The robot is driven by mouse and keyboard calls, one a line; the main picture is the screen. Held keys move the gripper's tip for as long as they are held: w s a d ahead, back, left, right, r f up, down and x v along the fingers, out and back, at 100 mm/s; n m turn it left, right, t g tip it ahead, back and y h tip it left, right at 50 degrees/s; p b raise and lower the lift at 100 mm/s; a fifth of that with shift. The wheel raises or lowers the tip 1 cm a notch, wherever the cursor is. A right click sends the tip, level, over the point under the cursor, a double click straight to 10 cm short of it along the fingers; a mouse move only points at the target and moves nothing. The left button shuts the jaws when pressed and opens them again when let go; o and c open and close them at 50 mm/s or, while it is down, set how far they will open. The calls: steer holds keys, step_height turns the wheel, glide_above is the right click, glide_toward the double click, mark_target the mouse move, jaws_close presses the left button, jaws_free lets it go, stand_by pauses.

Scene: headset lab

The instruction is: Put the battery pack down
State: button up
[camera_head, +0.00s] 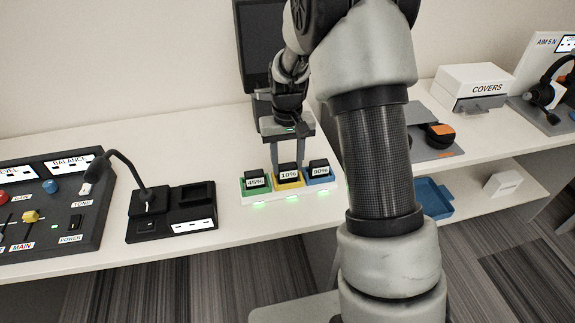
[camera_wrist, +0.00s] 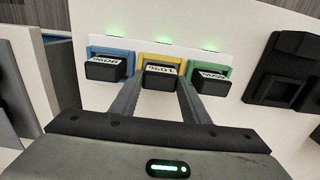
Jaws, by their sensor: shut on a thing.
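The battery pack (camera_head: 289,176), black with a white 10% label, sits upright in the yellow middle bay (camera_head: 288,185) of a white charging station (camera_head: 265,200). My gripper (camera_head: 289,167) reaches down from behind and is shut on this pack. In the wrist view the fingers (camera_wrist: 161,88) lie on both sides of the middle pack (camera_wrist: 160,79). A black 45% pack (camera_head: 257,182) stands in the green bay to the left, and an 80% pack (camera_head: 319,169) in the blue bay to the right. How deep the middle pack sits is hard to tell.
A black desk unit (camera_head: 198,202) with an empty square recess stands left of the charging station, beside a gooseneck microphone (camera_head: 125,168). A mixer panel (camera_head: 50,215) is at far left. A dark monitor (camera_head: 259,45) stands behind. White counter is bare between them.

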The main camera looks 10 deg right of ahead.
steer(key=shift+f, duration=0.3)
steer(key=o, duration=1.1)
